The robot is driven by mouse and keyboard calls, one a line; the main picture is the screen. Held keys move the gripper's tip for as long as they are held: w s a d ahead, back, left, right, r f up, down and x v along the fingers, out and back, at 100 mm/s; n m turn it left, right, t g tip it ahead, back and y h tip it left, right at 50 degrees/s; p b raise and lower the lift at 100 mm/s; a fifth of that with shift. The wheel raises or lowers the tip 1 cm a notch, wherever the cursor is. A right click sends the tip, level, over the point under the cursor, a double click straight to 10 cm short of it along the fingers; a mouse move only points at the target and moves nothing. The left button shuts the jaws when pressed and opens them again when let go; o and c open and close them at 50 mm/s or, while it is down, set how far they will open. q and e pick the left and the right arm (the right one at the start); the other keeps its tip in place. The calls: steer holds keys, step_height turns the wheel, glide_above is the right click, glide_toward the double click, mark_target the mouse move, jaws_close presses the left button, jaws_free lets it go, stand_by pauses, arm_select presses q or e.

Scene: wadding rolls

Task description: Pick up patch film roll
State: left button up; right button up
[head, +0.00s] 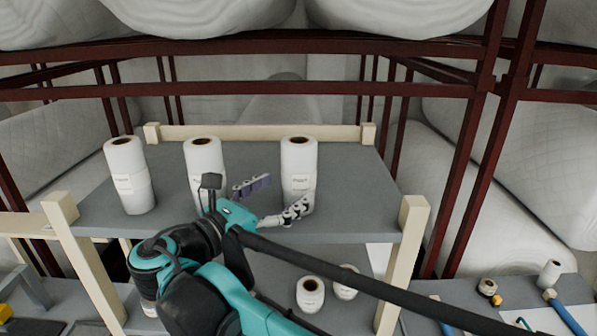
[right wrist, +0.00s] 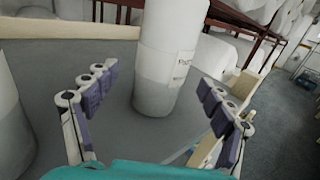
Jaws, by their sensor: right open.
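Three white film rolls with brown cores and small labels stand upright on the grey upper shelf: a left roll (head: 128,178), a middle roll (head: 204,158) and a right roll (head: 299,160). The label print is too small to read, so I cannot tell which is the patch film roll. My right gripper (head: 283,194) is open at the right roll. In the right wrist view, that roll (right wrist: 165,60) stands upright between and just beyond the spread fingers (right wrist: 158,88), with gaps on both sides. Another roll (right wrist: 10,125) is at the left edge. My left gripper is out of view.
The upper shelf (head: 350,190) has cream posts (head: 410,235) and a back rail (head: 260,132). Smaller white rolls (head: 310,294) stand on a lower level. Dark red racks (head: 470,180) with large wadding rolls stand behind. A side table (head: 560,290) at right holds tools.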

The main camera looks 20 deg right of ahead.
mark_target(299, 181)
steer(key=p+x, duration=0.1)
steer(key=x, duration=0.4)
steer(key=shift+d, duration=0.15)
steer(key=shift+s+a, duration=0.2)
steer(key=shift+a, duration=0.1)
steer(key=shift+d, duration=0.1)
steer(key=c, duration=1.6)
